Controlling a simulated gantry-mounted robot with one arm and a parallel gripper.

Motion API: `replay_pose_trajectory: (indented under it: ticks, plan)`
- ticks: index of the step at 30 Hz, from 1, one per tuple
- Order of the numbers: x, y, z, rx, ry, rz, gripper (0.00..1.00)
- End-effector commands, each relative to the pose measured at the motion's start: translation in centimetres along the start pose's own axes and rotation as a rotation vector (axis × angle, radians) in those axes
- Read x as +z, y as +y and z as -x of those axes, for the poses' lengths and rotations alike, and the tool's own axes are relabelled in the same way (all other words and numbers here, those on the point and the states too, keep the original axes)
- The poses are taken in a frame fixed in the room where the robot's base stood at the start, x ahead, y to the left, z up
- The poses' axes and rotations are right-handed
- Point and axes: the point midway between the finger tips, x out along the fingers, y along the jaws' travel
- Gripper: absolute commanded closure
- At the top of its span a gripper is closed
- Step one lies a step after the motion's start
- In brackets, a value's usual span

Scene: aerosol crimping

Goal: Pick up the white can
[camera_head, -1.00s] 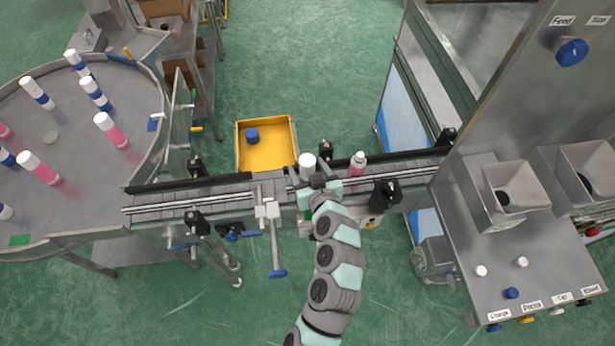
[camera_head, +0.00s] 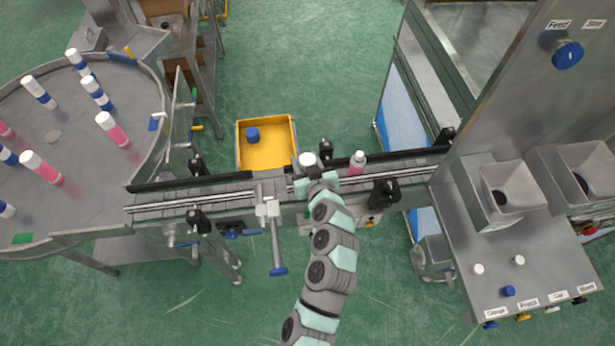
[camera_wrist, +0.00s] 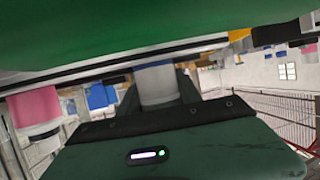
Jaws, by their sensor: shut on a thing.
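The white can (camera_head: 308,160) stands upright on the conveyor in the head view, between the yellow bin and a pink can. My gripper (camera_head: 314,178) is right up against its near side, and my wrist hides the can's lower part. In the wrist view the can (camera_wrist: 157,85) shows as a pale cylinder beyond the dark green edge of my gripper. My gripper is shut on the white can. The fingertips are mostly hidden, and I cannot tell whether the can is clear of the belt.
A pink can with a white top (camera_head: 357,163) stands close to the right on the conveyor (camera_head: 225,189). A yellow bin (camera_head: 268,158) holding a blue cap lies behind. A rotary table (camera_head: 75,190) with several cans is left; a steel machine (camera_head: 520,250) is right.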

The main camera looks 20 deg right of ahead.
Motion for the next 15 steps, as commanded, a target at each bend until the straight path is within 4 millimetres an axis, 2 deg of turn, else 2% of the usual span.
replay_pose_trajectory:
  ticks: [1,10,15]
  plan:
    - [-0.01,0.00,0.00,0.000,0.000,0.000,0.75]
    - [-0.02,0.01,0.00,0.000,0.000,0.000,1.00]
    - [-0.03,0.01,0.00,0.000,0.000,0.000,1.00]
